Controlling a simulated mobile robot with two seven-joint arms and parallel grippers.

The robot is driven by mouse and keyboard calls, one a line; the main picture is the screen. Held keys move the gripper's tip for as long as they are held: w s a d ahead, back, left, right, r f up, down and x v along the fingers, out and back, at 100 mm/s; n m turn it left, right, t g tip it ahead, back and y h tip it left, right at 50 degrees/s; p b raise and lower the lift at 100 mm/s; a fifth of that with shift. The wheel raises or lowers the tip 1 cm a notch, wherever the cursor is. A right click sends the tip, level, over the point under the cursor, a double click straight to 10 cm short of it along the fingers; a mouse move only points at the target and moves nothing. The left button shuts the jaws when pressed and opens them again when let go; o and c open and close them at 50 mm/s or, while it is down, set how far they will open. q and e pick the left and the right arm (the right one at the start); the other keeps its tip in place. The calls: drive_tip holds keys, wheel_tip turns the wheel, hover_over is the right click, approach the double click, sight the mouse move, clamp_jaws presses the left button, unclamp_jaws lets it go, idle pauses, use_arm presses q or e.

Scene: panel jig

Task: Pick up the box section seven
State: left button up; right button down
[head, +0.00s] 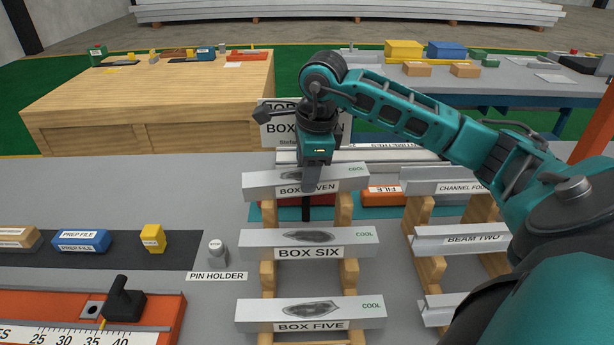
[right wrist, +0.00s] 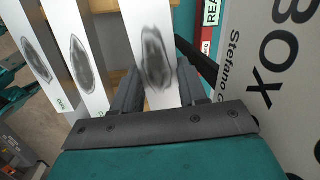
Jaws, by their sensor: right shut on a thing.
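Box section seven (head: 262,187) is a light grey bar with a dark oval mark and a green COOL label. It lies across the top of the wooden rack, above box section six (head: 355,242) and box section five (head: 262,311). My right gripper (head: 312,186) points down over its middle and covers part of its label. In the right wrist view, the fingers (right wrist: 165,95) stand on both sides of box section seven (right wrist: 150,30) and are shut on it. Whether the bar is clear of the rack I cannot tell. My left gripper is not in view.
A sign (head: 277,130) stands behind the bar. The beam rack with beam two (head: 480,238) is at the right. A pin holder (head: 217,250), prep file (head: 81,241) and orange ruler jig (head: 160,330) are at the left. A wooden bench (head: 150,120) is behind.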

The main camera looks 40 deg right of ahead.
drive_tip(key=shift+r, duration=0.1)
drive_tip(key=shift+r, duration=0.3)
wheel_tip(320, 180, up, 19)
drive_tip(key=p, duration=0.3)
idle(0.4)
